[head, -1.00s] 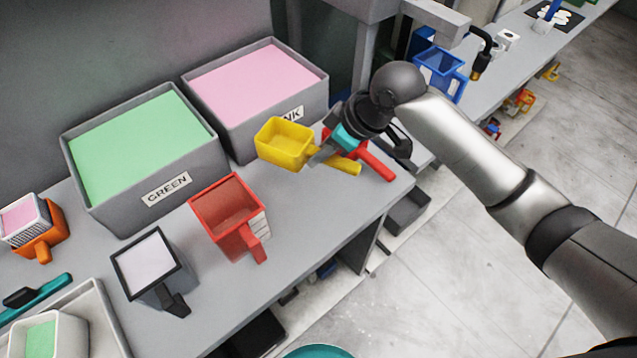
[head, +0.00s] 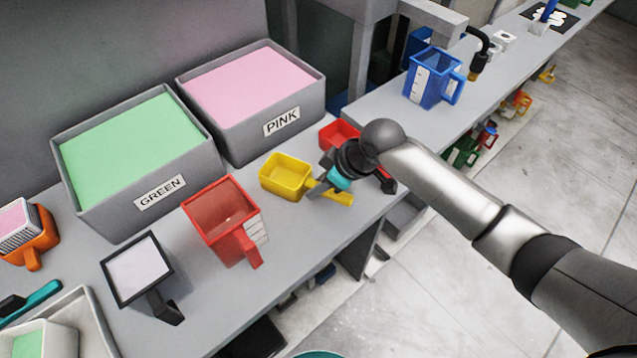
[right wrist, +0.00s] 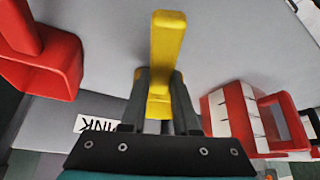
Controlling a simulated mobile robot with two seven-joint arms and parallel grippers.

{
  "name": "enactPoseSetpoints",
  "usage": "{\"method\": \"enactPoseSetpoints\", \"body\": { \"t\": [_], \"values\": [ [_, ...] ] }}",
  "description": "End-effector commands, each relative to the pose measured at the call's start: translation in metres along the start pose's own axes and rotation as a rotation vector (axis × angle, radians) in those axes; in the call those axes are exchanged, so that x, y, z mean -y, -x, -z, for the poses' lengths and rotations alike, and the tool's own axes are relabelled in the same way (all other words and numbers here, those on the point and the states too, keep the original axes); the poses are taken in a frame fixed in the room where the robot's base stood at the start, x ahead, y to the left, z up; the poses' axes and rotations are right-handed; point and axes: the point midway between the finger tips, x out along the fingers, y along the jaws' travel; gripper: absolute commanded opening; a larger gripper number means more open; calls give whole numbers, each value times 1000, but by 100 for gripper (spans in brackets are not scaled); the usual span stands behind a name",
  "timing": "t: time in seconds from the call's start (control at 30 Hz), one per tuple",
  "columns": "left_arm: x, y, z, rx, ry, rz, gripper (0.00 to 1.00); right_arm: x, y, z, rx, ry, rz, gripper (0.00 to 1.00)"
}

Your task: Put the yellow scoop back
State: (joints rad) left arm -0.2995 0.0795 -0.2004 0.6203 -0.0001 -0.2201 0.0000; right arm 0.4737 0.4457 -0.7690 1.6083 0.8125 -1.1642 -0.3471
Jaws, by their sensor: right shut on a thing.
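The yellow scoop (head: 284,178) is in front of the PINK bin (head: 250,140), bowl to the left and opening up. My right gripper (head: 322,184) is shut on its handle, which also shows between the fingers in the right wrist view (right wrist: 166,50). The scoop is at or just above the counter; I cannot tell if it touches. A red scoop (head: 338,133) lies just behind my right gripper, partly hidden by it. Its red handle seems to show at left in the right wrist view (right wrist: 45,60). My left gripper is not in view.
A red jug (head: 219,217) stands left of the yellow scoop, with the GREEN bin (head: 140,205) behind it. A black-rimmed scoop (head: 138,270) and an orange scoop (head: 35,240) are further left. A blue jug (head: 428,82) stands back right. The counter's front edge is close to the gripper.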

Motion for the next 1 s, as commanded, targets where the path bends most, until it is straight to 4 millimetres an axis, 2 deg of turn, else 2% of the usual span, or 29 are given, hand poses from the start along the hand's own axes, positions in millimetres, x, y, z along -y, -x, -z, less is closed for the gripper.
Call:
{"method": "enactPoseSetpoints", "body": {
  "t": [0.07, 0.1, 0.33, 0.67, 0.87, 1.0],
  "values": [
    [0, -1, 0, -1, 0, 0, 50, 0, -2, -1, -1, 0, 0, 0],
    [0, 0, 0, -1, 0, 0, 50, 0, -2, -1, 0, 0, 0, 34],
    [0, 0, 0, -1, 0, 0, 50, 0, -1, -1, 0, 0, 0, 59],
    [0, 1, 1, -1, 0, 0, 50, 0, 2, 1, 0, 0, 0, 59],
    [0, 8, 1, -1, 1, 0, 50, 0, 29, 1, -1, 1, -1, 59],
    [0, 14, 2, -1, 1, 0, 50, -1, 58, 1, -1, 1, -2, 59]
  ]
}}
